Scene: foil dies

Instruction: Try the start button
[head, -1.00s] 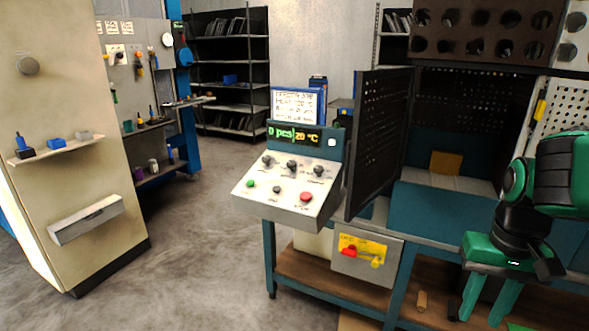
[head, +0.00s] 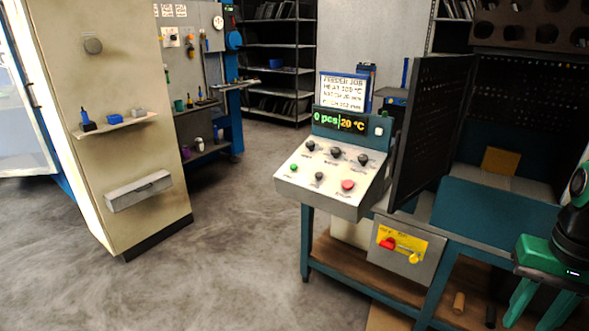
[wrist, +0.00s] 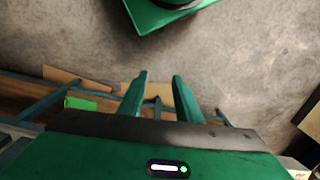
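The control console (head: 325,178) stands in the middle of the head view, with a sloped white panel. A green button (head: 293,167) sits at its left; no label on it is readable. A red button (head: 347,185) sits at the right, with a black knob (head: 319,176) between them. Three more black knobs run along the upper row. The display (head: 339,122) reads 0 pcs and 20 °C. My green gripper (head: 533,305) is at the lower right, well apart from the console. In the wrist view my gripper's fingers (wrist: 160,95) are spread with nothing between them.
A dark perforated door (head: 428,130) stands open right of the console. A beige cabinet (head: 105,110) stands at left. The concrete floor (head: 230,270) between is clear.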

